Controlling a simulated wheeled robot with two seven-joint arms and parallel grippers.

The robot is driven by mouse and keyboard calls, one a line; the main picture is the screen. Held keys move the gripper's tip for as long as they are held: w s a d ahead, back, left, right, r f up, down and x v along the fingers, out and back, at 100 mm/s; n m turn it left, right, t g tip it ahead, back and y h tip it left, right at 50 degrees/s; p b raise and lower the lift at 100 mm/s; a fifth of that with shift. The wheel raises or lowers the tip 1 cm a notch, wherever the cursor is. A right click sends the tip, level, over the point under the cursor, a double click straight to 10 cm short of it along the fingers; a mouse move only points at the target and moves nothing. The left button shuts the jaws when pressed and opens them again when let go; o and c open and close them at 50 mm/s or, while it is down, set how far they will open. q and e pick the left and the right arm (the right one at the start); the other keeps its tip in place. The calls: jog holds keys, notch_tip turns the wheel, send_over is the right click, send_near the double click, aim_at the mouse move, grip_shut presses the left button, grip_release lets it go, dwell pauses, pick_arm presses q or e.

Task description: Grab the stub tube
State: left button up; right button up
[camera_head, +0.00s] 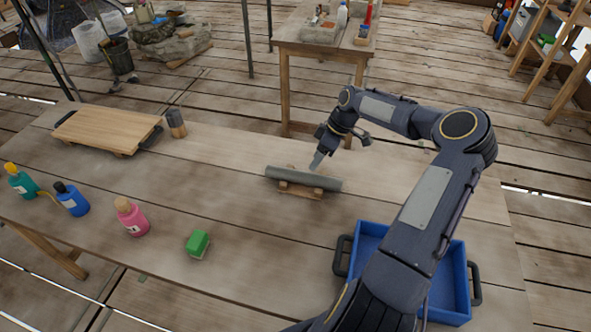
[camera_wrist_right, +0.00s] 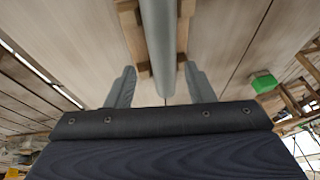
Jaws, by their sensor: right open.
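The stub tube (camera_head: 328,184) is a plain grey cylinder. It lies on its side across a small wooden cradle (camera_head: 300,192) near the middle of the table. In the right wrist view the tube (camera_wrist_right: 158,40) runs between the two spread fingers of my right gripper (camera_wrist_right: 161,88), with a gap on each side. The cradle (camera_wrist_right: 133,35) shows on both sides of the tube there. I cannot tell the exact height of the fingers over it. My left gripper is not in view.
A blue tray (camera_head: 457,285) with dark handles stands under my right arm. Table space around the cradle is clear.

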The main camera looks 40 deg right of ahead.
aim_at(307, 173)
jog(key=shift+w+a+f, duration=0.1)
jog(key=shift+w+f, duration=0.05)
jog(key=shift+f, duration=0.1)
jog(key=shift+x, duration=0.9)
jog(key=p+x, duration=0.1)
jog(key=x, duration=0.1)
jog(key=p+x, duration=0.1)
jog(key=x, duration=0.1)
jog(key=shift+a+f, duration=0.2)
jog(key=shift+a, duration=0.05)
jog(key=shift+a+f, duration=0.1)
jog(key=shift+f, duration=0.35)
jog(key=c, duration=0.9)
